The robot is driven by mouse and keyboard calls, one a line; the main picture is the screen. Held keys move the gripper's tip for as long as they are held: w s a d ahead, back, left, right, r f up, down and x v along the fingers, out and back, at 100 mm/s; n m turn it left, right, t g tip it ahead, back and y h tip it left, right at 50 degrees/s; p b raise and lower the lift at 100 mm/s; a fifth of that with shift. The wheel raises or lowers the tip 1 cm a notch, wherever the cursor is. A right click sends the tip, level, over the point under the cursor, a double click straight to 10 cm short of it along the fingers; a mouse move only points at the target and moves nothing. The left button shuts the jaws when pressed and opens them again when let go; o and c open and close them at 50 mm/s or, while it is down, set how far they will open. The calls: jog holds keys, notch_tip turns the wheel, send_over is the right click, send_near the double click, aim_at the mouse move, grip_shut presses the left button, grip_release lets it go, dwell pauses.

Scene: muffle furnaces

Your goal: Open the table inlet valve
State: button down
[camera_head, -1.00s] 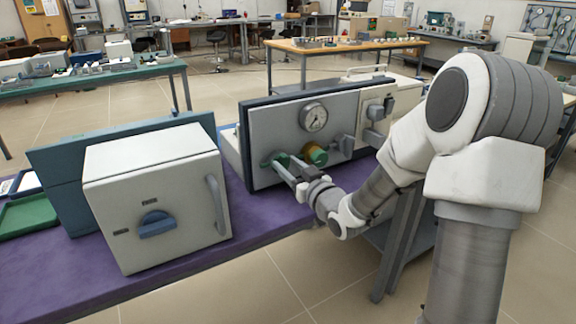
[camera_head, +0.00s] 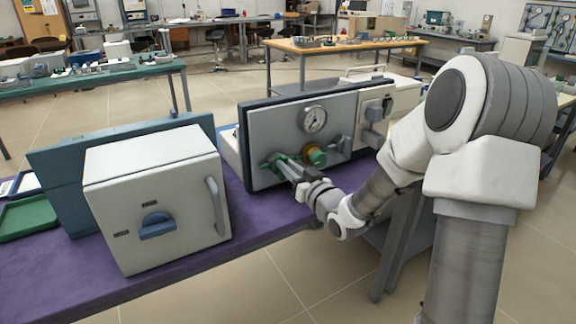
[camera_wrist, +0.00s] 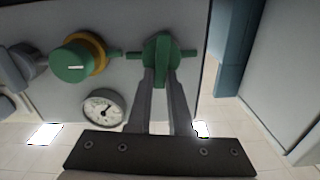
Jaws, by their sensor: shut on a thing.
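A valve with a green handle (camera_head: 267,164) sits low on the left of the grey front panel (camera_head: 262,132). In the wrist view the green handle (camera_wrist: 160,50) lies between my fingertips, with green stubs to both sides. My gripper (camera_head: 277,164) is shut on this handle; its fingers (camera_wrist: 160,76) reach it from below in the wrist view. To its right in the head view is a green knob with a yellow collar (camera_head: 314,154), untouched; it also shows in the wrist view (camera_wrist: 72,60). I see no label telling which one is the table inlet valve.
A round gauge (camera_head: 313,119) is above the valves. A grey lever (camera_head: 342,143) is right of the knob. A white furnace box (camera_head: 160,190) with a blue knob and side handle stands left on the purple tabletop (camera_head: 250,222). Open floor lies in front.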

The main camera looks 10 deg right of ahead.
jog(key=shift+w+d+f+m+p, duration=0.1)
jog(key=shift+d+f+m+p, duration=0.15)
jog(key=shift+m+p, duration=1.85)
jog(key=shift+w+d+f+m+p, duration=0.2)
jog(key=shift+m+p, duration=0.6)
jog(key=shift+m, duration=2.55)
jog(key=shift+s+d+f+m+p, duration=0.1)
jog(key=shift+d+f+m+p, duration=0.2)
jog(key=shift+m+p, duration=1.8)
jog(key=shift+m+b, duration=0.6)
jog(key=shift+m, duration=0.25)
jog(key=c, duration=0.8)
grip_release()
jog(key=shift+c, duration=0.2)
jog(key=shift+f, duration=0.1)
jog(key=p+v, duration=0.2)
jog(key=v, duration=1.5)
jog(key=shift+s, duration=0.15)
